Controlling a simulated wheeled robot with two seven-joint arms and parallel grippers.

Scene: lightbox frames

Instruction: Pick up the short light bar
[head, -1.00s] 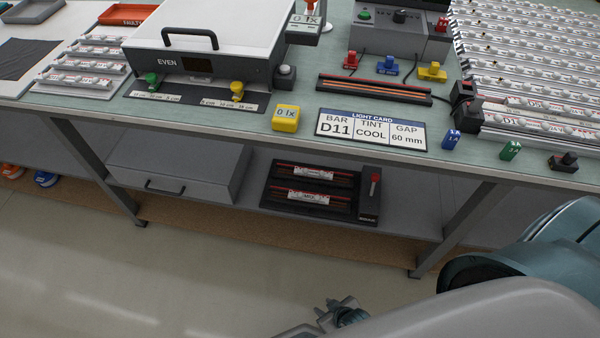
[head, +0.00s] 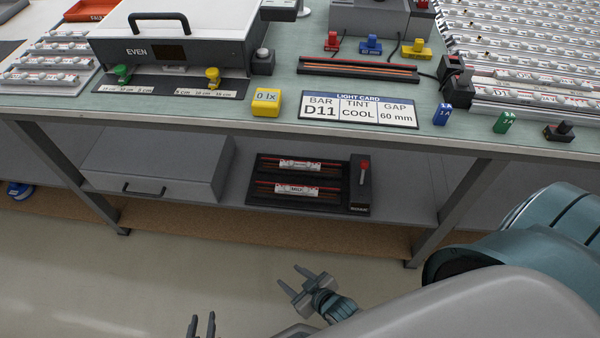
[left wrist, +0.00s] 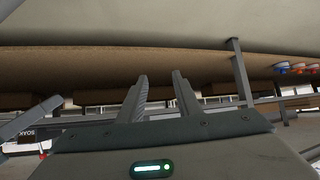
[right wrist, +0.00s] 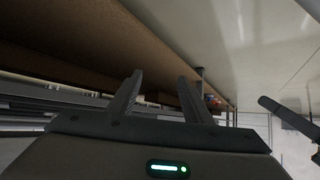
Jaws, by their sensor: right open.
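I cannot tell which bar is the short light bar. Several short white bars (head: 50,62) lie in a rack on the bench's left. Longer bars (head: 545,97) lie in rows at the right. Two short bars with white labels (head: 298,165) sit in a black holder (head: 252,180) on the lower shelf. My left gripper (head: 202,318) is open and empty at the bottom edge, low in front of the bench; its fingers show apart in the left wrist view (left wrist: 160,76). My right gripper (head: 312,272) is open and empty below the shelf, also seen in the right wrist view (right wrist: 160,75).
The light card (head: 360,110) reads D11, COOL, 60 mm. A white-topped EVEN box (head: 165,52), a yellow 0 lx block (head: 265,102) and a slotted black fixture (head: 358,68) stand on the bench. A grey drawer box (head: 150,165) is on the shelf. The floor in front is clear.

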